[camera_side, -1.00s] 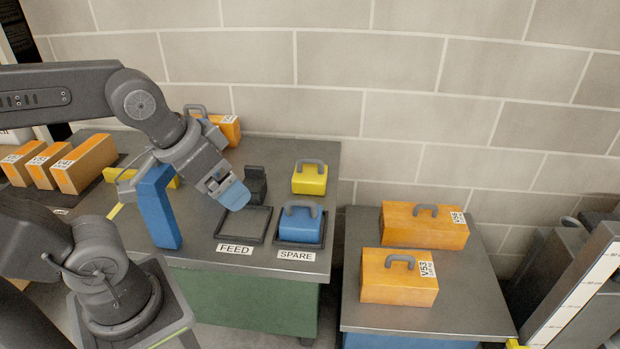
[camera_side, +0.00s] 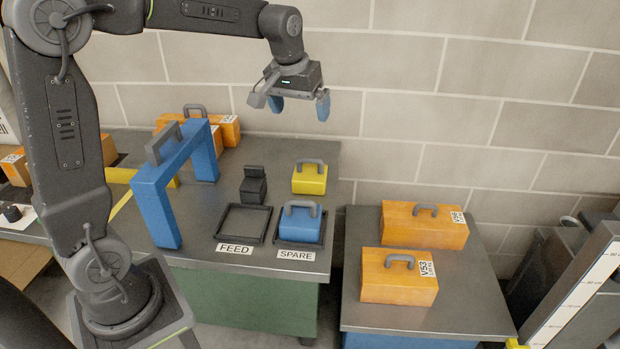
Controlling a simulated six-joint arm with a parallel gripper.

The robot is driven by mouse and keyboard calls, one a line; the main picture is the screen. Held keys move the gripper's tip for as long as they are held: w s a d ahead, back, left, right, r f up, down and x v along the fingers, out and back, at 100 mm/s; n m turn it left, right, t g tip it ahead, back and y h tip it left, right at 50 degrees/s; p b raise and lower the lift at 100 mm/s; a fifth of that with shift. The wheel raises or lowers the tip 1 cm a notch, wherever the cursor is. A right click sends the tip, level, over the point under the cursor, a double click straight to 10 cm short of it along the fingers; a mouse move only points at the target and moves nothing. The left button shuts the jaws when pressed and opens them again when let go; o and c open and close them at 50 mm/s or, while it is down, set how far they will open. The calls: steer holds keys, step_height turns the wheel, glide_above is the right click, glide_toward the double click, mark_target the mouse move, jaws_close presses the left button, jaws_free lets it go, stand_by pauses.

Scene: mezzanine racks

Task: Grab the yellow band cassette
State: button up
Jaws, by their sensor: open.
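The yellow band cassette (camera_side: 309,180) is a small yellow block with a grey handle on top. It stands upright on the grey table, behind the SPARE tray. My gripper (camera_side: 300,108) points down above the table with its blue-tipped fingers spread apart and nothing between them. In the picture it is above the yellow cassette, clearly apart from its handle. A blue cassette (camera_side: 300,224) with a grey handle sits in the SPARE tray (camera_side: 280,241). The FEED tray (camera_side: 232,238) is empty.
A blue arch (camera_side: 158,208) with a handle stands left of the FEED tray. A small black block (camera_side: 253,187) is behind that tray. Orange boxes with handles stand on the right table (camera_side: 465,309) and at the back left. A block wall (camera_side: 460,120) closes the rear.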

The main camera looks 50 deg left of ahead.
steer(key=w+a+f+n+g, duration=0.1)
steer(key=w+a+f+n, duration=0.1)
steer(key=w+a+f, duration=0.3)
steer(key=n+g, duration=0.1)
steer(key=n, duration=0.1)
glide_toward(310, 159)
steer(key=f, duration=0.5)
steer(key=shift+a+f, duration=0.3)
steer(key=shift+a, duration=0.05)
steer(key=shift+w+a+f, duration=0.1)
steer(key=shift+w+f, duration=0.05)
steer(key=shift+f, duration=0.8)
steer(key=shift+w+f, duration=0.15)
steer(key=shift+f, duration=0.85)
steer(key=shift+w+a+f, duration=0.1)
steer(key=shift+w+f, duration=0.1)
steer(key=shift+f, duration=0.75)
steer(key=shift+r, duration=0.15)
steer(key=c, duration=1.4)
